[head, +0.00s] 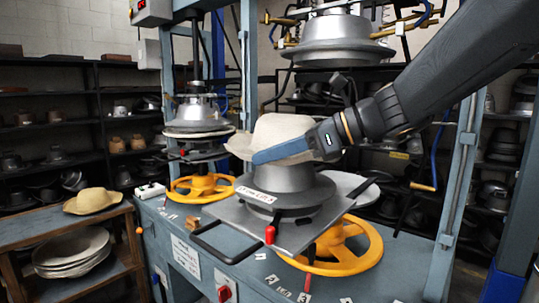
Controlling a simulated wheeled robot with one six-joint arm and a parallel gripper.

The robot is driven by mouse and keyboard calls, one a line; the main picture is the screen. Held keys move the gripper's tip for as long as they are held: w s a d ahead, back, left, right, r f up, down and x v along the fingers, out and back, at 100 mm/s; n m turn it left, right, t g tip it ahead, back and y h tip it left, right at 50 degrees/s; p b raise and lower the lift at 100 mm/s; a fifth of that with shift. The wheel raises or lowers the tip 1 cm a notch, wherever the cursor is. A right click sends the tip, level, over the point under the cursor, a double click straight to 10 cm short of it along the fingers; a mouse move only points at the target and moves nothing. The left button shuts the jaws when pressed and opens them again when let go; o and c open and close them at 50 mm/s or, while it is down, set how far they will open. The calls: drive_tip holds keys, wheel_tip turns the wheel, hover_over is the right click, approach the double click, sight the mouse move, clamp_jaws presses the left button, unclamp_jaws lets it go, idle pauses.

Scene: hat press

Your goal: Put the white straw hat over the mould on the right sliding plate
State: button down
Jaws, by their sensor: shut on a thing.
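The white straw hat (281,127) is in the middle of the head view, crown up and slightly tilted. My gripper (264,154) comes in from the right and is shut on the near side of its brim. One bluish finger shows in front of the hat; the other is hidden. The grey metal mould (290,182) stands on the right sliding plate (228,214), directly below the hat. The mould's top is hidden behind the hat and the finger. I cannot tell whether the hat touches it.
An upper press head (335,37) hangs above the hat. A blue-grey post (462,165) stands to the right, and the left press (198,115) to the left. A yellow handwheel (345,250) is below the plate. Another straw hat (93,201) lies on a wooden shelf.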

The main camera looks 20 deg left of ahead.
drive_tip(key=shift+f, duration=0.15)
drive_tip(key=shift+f+b, duration=1)
drive_tip(key=shift+f, duration=0.9)
drive_tip(key=shift+f+p, duration=0.3)
idle(0.4)
drive_tip(key=c, duration=1.8)
unclamp_jaws()
drive_tip(key=shift+o, duration=0.2)
drive_tip(key=shift+d, duration=0.1)
drive_tip(key=b+v, duration=0.1)
drive_tip(key=v, duration=0.6)
drive_tip(key=shift+d+r+b, duration=0.2)
drive_tip(key=shift+d+b, duration=0.1)
drive_tip(key=shift+b, duration=0.05)
